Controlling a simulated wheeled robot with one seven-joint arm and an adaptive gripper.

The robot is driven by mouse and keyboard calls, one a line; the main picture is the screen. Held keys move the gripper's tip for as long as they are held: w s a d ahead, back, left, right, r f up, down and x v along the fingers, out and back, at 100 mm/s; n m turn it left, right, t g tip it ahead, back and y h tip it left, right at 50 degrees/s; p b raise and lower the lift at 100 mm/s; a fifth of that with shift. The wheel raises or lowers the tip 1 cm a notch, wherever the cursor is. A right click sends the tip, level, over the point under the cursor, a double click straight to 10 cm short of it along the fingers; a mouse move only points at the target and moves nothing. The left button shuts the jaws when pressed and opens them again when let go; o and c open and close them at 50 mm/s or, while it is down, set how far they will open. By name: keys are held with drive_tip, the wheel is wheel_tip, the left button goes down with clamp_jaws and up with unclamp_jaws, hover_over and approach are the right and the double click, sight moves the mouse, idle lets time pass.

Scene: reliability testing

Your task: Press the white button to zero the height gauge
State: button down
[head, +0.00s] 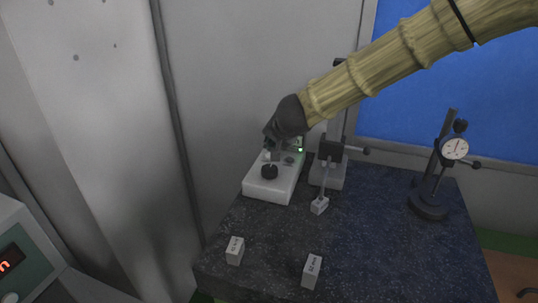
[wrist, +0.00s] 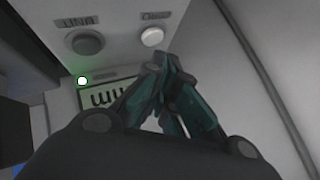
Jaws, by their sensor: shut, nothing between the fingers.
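The white button (wrist: 152,37) shows in the wrist view on the light panel of the gauge's readout box, just beyond my fingertips. A grey button (wrist: 86,43) marked UNIT is to its left. In the head view the white button (head: 267,156) is small, just below my dark gripper (head: 269,142). In the wrist view my gripper (wrist: 162,60) is shut and empty, its fingertips together just short of the button. I cannot tell whether they touch it. The readout box (head: 266,190) sits at the back left of the dark plate, its display partly hidden by my gripper.
A height gauge stand (head: 333,172) stands right of the box, its probe near a small block (head: 320,206). Two more blocks (head: 235,251) (head: 311,271) lie in front. A dial indicator stand (head: 429,207) is at right. A green light (wrist: 82,81) is lit beside the display (wrist: 105,97).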

drive_tip(key=shift+r+p, duration=2.55)
drive_tip(key=shift+p, duration=0.15)
